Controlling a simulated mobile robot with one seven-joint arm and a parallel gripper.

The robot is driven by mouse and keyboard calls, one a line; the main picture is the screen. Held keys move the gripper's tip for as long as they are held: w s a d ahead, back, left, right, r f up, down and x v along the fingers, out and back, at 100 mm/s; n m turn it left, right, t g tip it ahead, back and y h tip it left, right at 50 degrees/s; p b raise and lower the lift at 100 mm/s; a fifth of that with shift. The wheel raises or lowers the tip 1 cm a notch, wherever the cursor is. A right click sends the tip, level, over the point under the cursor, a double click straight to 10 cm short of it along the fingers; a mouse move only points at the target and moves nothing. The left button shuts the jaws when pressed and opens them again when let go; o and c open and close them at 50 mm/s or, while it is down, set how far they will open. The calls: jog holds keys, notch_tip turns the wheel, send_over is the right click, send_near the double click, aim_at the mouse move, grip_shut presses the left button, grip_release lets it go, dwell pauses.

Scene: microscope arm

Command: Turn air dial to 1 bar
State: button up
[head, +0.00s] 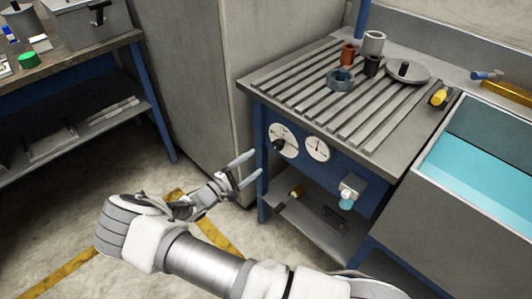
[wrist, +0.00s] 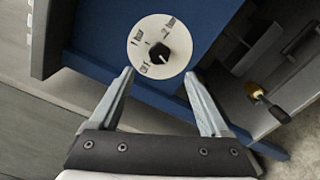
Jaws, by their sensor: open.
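The air dial is a round white plate (head: 290,135) with a black knob (head: 278,146) on the blue front panel of the bench. In the wrist view the plate (wrist: 140,35) and its knob (wrist: 159,53) lie just beyond my fingertips, between them. Dark markings ring the knob, too small to read surely; its exact setting I cannot tell. My gripper (head: 253,166) is open and empty, left of the panel in the head view. Its two grey fingers also show in the wrist view (wrist: 159,74), spread and apart from the knob.
A white gauge (head: 317,148) sits right of the dial. The slatted bench top (head: 310,95) holds several round parts. A lower shelf (head: 310,226) holds a yellow-tipped tool (head: 297,192). A grey cabinet (head: 185,90) stands left; a sink with blue water (head: 480,190) is at right.

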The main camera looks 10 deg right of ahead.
jog(key=v, duration=0.5)
jog(key=shift+s+a, duration=0.25)
jog(key=shift+a, duration=0.05)
jog(key=s+d+r+m+g+y+p, duration=0.2)
jog(key=s+d+r+m+g, duration=0.15)
jog(key=r, duration=0.45)
jog(key=s+d+r+m+g+y+p, duration=0.2)
jog(key=d+r+g+y, duration=0.15)
jog(key=r, duration=0.35)
jog(key=s+d+r+m+g+y+p, duration=0.1)
jog(key=s+d+r+m+g+y, duration=0.2)
jog(key=r, duration=0.5)
jog(key=s+d+r+m+t+y+p, duration=0.1)
jog(key=s+r+m+t+y+p, duration=0.1)
jog(key=s+r, duration=0.6)
jog(key=s+d+r+m+t+y+p, duration=0.1)
jog(key=s+d+r+t+y+p, duration=0.1)
jog(key=s+r, duration=0.7)
notch_tip(320, 180, up, 6)
jog(key=shift+d+f+m+t+y+p, duration=0.3)
jog(key=shift+t+y+p, duration=0.2)
jog(key=shift+y+p, duration=0.6)
